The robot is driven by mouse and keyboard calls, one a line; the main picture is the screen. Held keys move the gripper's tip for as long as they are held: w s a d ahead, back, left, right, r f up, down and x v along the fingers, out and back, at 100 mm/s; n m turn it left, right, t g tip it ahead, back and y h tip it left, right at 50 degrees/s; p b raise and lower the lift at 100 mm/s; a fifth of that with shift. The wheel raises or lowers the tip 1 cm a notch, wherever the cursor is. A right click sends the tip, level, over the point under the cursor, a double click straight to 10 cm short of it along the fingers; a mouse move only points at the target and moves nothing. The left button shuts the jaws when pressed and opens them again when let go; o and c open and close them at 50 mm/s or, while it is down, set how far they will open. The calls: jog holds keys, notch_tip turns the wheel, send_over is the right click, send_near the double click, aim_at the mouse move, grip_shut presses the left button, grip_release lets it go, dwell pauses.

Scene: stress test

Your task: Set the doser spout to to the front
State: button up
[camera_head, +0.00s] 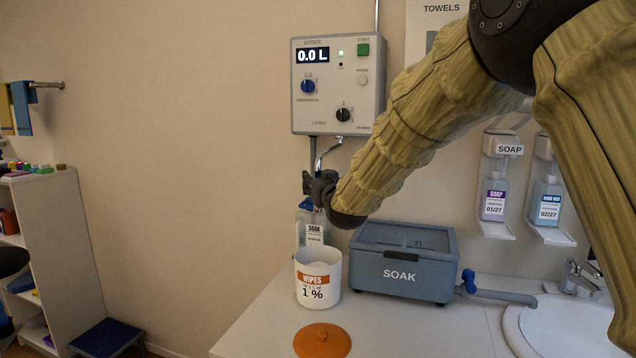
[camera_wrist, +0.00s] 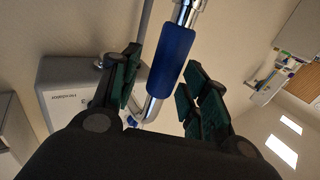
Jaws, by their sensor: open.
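The doser (camera_head: 338,85) is a grey wall box with a 0.0 L display and knobs; its side also shows in the wrist view (camera_wrist: 62,85). Its chrome spout (camera_head: 328,149) comes out below the box and runs down to my gripper (camera_head: 322,186). In the wrist view the spout (camera_wrist: 187,14) carries a blue sleeve (camera_wrist: 170,62). My gripper (camera_wrist: 163,75) is open, with its green-padded fingers on either side of the sleeve. I cannot tell whether a pad touches it. In the head view my gripper and forearm hide the sleeve and the spout's end.
A white wipes tub (camera_head: 318,272) stands open below my gripper, with its orange lid (camera_head: 322,341) on the counter (camera_head: 262,335). A bottle (camera_head: 309,232) stands behind the tub. A blue-grey SOAK box (camera_head: 402,280) is to the right. The wall left of the doser is clear.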

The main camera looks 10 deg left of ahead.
jog(key=v, duration=1.2)
jog(key=shift+d, duration=0.1)
